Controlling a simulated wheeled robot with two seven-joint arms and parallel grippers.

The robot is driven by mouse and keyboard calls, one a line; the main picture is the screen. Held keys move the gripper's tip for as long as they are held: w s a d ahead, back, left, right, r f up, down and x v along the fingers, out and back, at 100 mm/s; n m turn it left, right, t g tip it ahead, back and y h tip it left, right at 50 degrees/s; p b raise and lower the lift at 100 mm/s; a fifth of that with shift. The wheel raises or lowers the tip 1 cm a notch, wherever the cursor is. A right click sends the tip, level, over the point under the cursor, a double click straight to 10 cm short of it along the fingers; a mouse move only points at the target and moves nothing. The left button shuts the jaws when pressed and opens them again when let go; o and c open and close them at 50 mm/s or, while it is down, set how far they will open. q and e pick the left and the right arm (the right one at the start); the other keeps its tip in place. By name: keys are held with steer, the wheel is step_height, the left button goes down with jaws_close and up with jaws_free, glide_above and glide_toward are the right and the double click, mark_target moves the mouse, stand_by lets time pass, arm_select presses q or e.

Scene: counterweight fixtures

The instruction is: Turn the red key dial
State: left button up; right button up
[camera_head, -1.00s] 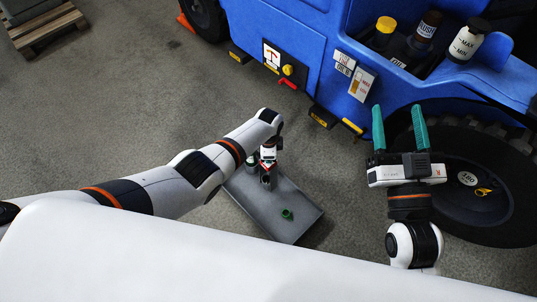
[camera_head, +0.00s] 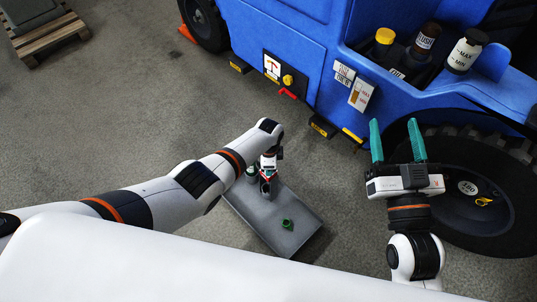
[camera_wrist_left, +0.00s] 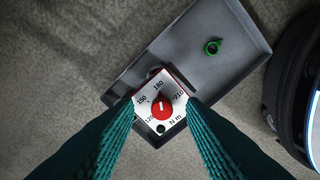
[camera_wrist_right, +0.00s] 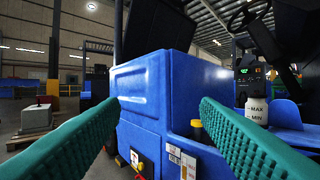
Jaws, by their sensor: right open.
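The red key dial (camera_wrist_left: 161,107) sits on a white plate (camera_wrist_left: 150,92) marked with numbers and "N m" in the left wrist view. My left gripper (camera_wrist_left: 161,104) is open, with its teal fingertips on either side of the red knob and covering the plate's side edges. Whether they touch the plate cannot be told. In the head view my left gripper (camera_head: 266,178) points down over the grey tray, and the dial is mostly hidden. My right gripper (camera_head: 397,140) is open and empty, its fingers pointing up before the blue vehicle.
The grey tray (camera_head: 290,208) on the concrete floor holds a small green part (camera_head: 287,223). The blue vehicle (camera_head: 300,40) stands behind, with bottles (camera_head: 465,52) in a recess. A large black wheel (camera_head: 490,225) is at right. Open floor lies left.

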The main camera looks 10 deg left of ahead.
arm_select(q)
step_height(320, 180, up, 2)
steer(key=shift+r+p, duration=0.25)
steer(key=shift+p, duration=0.65)
step_height(320, 180, up, 2)
steer(key=shift+r+p, duration=0.2)
steer(key=shift+p, duration=0.65)
arm_select(e)
steer(key=s+d+f+g+h, duration=0.1)
steer(key=s+d+f+g, duration=0.1)
steer(key=f+g, duration=0.3)
steer(key=s+d+f+g+h, duration=0.1)
steer(key=s+f+g+h, duration=0.1)
steer(key=f+g, duration=0.3)
arm_select(q)
step_height(320, 180, up, 7)
steer(key=p, duration=0.4)
arm_select(e)
steer(key=s+d+f+g+h, duration=0.1)
steer(key=s+d+f+g, duration=0.1)
steer(key=s, duration=0.3)
steer(key=s+d+f+g, duration=0.2)
steer(key=s+f+g, duration=0.1)
steer(key=s+g, duration=0.1)
steer(key=shift+s+f+m+h, duration=0.25)
steer(key=shift+s+m+h, duration=0.15)
steer(key=shift+s, duration=0.5)
